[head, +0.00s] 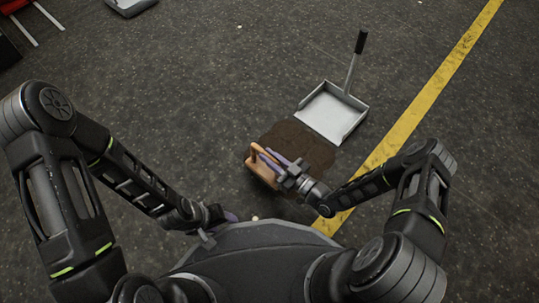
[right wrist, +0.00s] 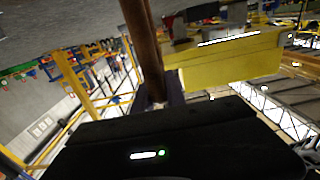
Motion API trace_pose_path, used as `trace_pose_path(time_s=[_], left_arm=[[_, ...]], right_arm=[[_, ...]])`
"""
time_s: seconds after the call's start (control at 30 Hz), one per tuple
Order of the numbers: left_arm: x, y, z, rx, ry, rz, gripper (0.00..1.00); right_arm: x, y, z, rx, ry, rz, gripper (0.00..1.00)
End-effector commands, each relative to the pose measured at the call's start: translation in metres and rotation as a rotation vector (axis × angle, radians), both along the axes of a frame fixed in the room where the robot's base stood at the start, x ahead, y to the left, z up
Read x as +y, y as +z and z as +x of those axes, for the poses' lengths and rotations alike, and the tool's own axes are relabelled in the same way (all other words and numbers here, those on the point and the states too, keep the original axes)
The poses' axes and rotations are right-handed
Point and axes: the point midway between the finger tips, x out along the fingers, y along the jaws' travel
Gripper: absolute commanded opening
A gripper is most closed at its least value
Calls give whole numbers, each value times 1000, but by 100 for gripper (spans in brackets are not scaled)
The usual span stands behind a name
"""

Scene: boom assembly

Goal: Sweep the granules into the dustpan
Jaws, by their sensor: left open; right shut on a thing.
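A grey dustpan (head: 333,115) with a long black-ended handle (head: 360,42) lies on the floor, its open side towards me. A dark brown patch of granules (head: 312,148) spreads on the floor just in front of it. My right gripper (head: 272,160) is shut on a tan brush (head: 262,172) at the near left edge of the patch. Whether the brush touches the floor is unclear. The brush's brown handle (right wrist: 143,45) runs between the fingers in the right wrist view. My left gripper (head: 225,216) is open and low beside my body, partly hidden.
A yellow floor line (head: 428,85) runs diagonally right of the dustpan. Another grey pan-like thing (head: 132,4) is cut off at the top left. The dark floor left of the patch is clear. A small pale thing (head: 254,218) lies near my body.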

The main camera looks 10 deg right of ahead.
Motion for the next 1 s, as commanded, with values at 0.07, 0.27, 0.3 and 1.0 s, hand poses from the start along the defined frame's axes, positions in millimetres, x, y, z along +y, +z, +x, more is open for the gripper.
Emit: trace_pose_path(time_s=[0.07,0.27,0.3,1.0], left_arm=[[0,-6,1,-1,0,-1,53],[1,-14,2,-2,1,-3,53],[1,-16,3,-2,1,-3,53],[1,-25,5,-2,2,-6,53]], right_arm=[[0,-6,1,-3,0,3,0],[0,-21,1,-4,0,2,0],[0,-24,1,-3,0,3,0],[-47,-22,40,-6,-1,1,0]])
